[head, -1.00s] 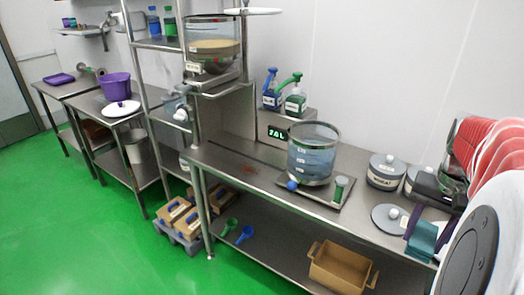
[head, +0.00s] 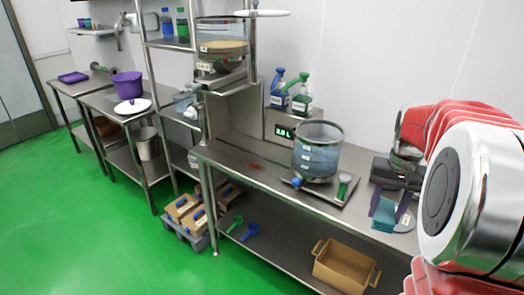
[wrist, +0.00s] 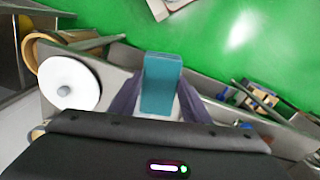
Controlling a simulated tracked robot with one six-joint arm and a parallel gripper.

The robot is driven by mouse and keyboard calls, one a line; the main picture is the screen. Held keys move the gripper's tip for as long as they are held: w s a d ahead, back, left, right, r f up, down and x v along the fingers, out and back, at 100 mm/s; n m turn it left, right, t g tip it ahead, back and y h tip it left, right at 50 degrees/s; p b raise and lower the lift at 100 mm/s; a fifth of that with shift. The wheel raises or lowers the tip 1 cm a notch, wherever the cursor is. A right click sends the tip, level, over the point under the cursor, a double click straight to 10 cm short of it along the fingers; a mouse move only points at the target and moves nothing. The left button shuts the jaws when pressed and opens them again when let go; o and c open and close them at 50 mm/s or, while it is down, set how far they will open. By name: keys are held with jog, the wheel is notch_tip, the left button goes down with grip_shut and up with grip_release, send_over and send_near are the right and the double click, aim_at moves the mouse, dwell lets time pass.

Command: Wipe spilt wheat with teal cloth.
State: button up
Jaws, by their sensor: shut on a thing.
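A teal cloth (head: 384,213) is pinched in my gripper (head: 391,207) above the right part of the steel table. It shows in the wrist view as a teal block (wrist: 161,85) between the two purple-grey fingers of my gripper (wrist: 160,100). The spilt wheat (head: 254,166) appears as a small reddish-brown patch on the left part of the steel table (head: 228,158). My gripper is well to the right of the patch, with the clear tank between them. I cannot pick out the patch in the wrist view.
A clear tank (head: 318,152) with a blue tap and a green-handled tool (head: 343,186) stand mid-table. Two spray bottles (head: 301,98) sit above the display behind. A white round lid (wrist: 69,84) lies near my gripper. Bare table surrounds the patch.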

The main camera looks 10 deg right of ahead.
jog(key=w+a+f+n, duration=0.4)
jog(key=w+a+f, duration=0.2)
jog(key=w+a, duration=0.5)
jog(key=w+a+f+n, duration=0.1)
jog(key=w+a+f, duration=0.1)
jog(key=a, duration=0.6)
jog(key=w+a+f+n, duration=0.2)
jog(key=a+f, duration=0.2)
jog(key=a, duration=0.5)
jog(key=shift+w+f, duration=0.2)
jog(key=shift+f, duration=0.05)
